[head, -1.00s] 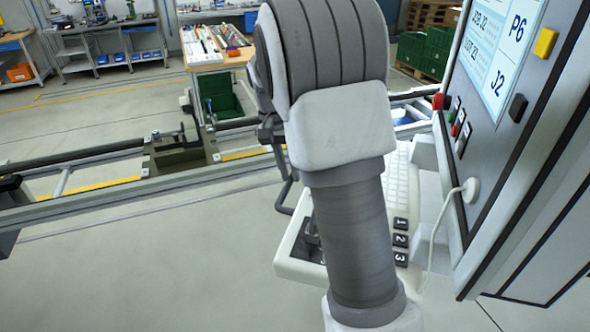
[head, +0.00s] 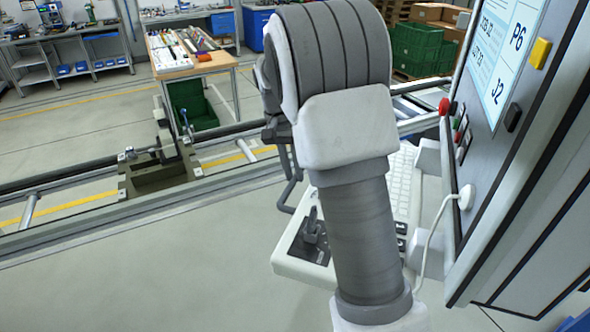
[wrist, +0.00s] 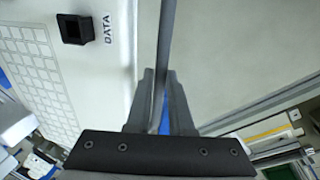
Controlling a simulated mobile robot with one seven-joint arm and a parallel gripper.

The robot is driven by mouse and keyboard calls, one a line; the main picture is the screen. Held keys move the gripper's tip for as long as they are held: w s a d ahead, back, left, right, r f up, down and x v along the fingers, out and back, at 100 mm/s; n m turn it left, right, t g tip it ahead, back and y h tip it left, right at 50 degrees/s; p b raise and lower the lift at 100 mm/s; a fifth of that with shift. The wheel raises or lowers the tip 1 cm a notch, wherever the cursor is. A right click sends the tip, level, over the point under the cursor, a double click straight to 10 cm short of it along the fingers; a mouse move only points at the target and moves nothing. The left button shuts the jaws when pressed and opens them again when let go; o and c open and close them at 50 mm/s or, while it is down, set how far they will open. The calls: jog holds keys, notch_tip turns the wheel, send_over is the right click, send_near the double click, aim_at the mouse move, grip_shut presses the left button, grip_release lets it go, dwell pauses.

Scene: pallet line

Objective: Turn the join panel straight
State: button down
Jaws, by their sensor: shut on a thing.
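The white panel (head: 300,268) with a keyboard and a joystick (head: 312,230) stands at the lower middle of the head view, partly behind my arm; I take it as the join panel. It looks tilted. In the wrist view its face (wrist: 112,75), with keys and a socket marked DATA, fills the left side. A dark grey bar (wrist: 167,35) runs beside the panel. My gripper (wrist: 162,85) is shut on this bar, its two fingers on either side.
A grey console (head: 520,140) with screen and buttons stands close on the right. A white cable (head: 428,235) hangs from it near my arm. A rail line (head: 80,225) with a clamp fixture (head: 160,170) crosses behind. Open floor lies at lower left.

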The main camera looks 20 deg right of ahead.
jog(key=shift+w+d+r, duration=0.1)
jog(key=shift+w+r, duration=0.05)
jog(key=shift+r, duration=0.05)
jog(key=c, duration=0.8)
grip_release()
jog(key=shift+f, duration=0.15)
notch_tip(320, 180, up, 17)
jog(key=w+a, duration=0.2)
jog(key=shift+a, duration=0.3)
jog(key=shift+s, duration=0.15)
